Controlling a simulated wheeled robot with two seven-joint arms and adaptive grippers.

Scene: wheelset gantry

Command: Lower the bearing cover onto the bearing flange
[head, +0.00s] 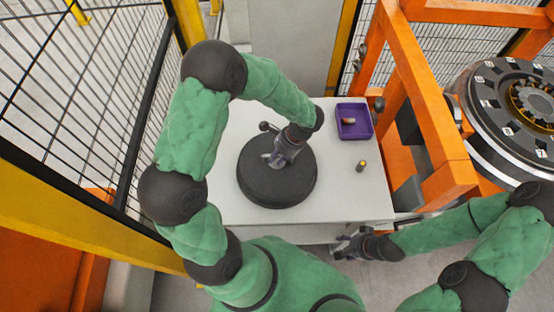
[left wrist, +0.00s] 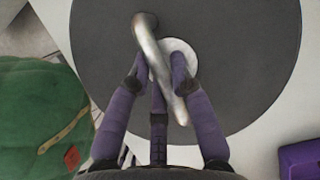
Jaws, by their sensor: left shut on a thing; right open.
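The bearing cover (head: 255,183) is a dark round disc on the white table in the head view. In the left wrist view the cover (left wrist: 235,80) fills most of the picture, with a curved metal handle (left wrist: 158,62) over a pale round centre. My left gripper (head: 277,160) is over the middle of the cover, its fingers (left wrist: 160,78) shut around the handle. I cannot tell whether the cover touches the table. My right gripper (head: 345,243) is open and empty, off the table's front right edge. The bearing flange (head: 535,103) appears to be at the hub of the large dark wheel at right.
A purple bin (head: 354,121) holding small parts stands at the table's back right. A small yellow-topped object (head: 361,166) stands near it. The white table (head: 350,200) is bare at front right. An orange gantry frame (head: 449,185) separates table and wheel (head: 492,137). Mesh fencing (head: 75,90) stands at left.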

